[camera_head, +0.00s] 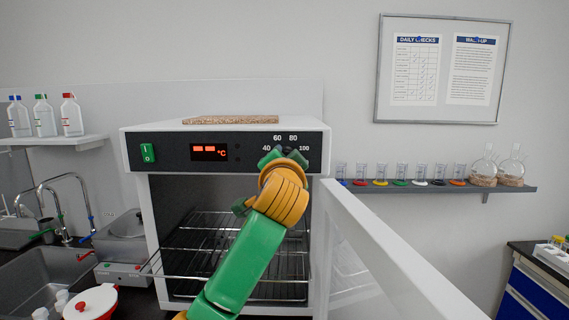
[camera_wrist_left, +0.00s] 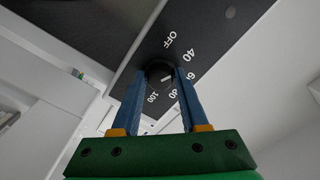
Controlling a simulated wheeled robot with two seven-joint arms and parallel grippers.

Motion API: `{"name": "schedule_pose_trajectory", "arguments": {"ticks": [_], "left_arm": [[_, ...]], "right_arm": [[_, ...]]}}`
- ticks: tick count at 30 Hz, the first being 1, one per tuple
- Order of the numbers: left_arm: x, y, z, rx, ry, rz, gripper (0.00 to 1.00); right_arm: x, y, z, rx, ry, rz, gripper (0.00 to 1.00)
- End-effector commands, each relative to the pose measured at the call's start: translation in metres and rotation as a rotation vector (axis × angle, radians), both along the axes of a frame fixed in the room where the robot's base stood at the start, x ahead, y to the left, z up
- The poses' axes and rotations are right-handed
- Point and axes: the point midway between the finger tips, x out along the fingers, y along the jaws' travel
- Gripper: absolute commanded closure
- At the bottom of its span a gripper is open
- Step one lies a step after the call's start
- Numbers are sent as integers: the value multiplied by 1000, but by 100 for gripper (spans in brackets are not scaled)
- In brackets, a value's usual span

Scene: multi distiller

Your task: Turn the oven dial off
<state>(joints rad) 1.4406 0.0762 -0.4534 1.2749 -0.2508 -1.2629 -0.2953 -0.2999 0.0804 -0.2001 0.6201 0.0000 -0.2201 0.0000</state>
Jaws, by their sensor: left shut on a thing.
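The oven (camera_head: 137,133) has a black front panel with a red display (camera_head: 210,152), a green switch (camera_head: 148,154) and temperature marks. In the left wrist view, the black round dial (camera_wrist_left: 158,70) has OFF, 40, 60, 80 and 100 printed around it. A small white mark shows on it, but I cannot tell its exact setting. My left gripper (camera_head: 284,154) is at the panel's right side and hides the dial in the head view. Its blue fingers (camera_wrist_left: 160,80) are shut on the dial from both sides. My right gripper is in neither view.
The oven door (camera_head: 375,255) stands open to the right, with wire racks (camera_head: 290,262) inside. A brown board (camera_head: 230,119) lies on top. A sink and taps are at left.

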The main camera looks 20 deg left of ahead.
Motion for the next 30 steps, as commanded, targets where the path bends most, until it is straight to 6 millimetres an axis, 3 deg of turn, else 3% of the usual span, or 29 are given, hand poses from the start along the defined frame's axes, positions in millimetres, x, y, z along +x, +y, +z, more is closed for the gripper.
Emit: {"name": "schedule_pose_trajectory", "arguments": {"ticks": [18, 30], "left_arm": [[-1, 0, 4, -540, -166, -3, 100], [-1, 0, 5, -763, -234, -5, 100]], "right_arm": [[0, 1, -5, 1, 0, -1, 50], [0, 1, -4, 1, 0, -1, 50]]}}
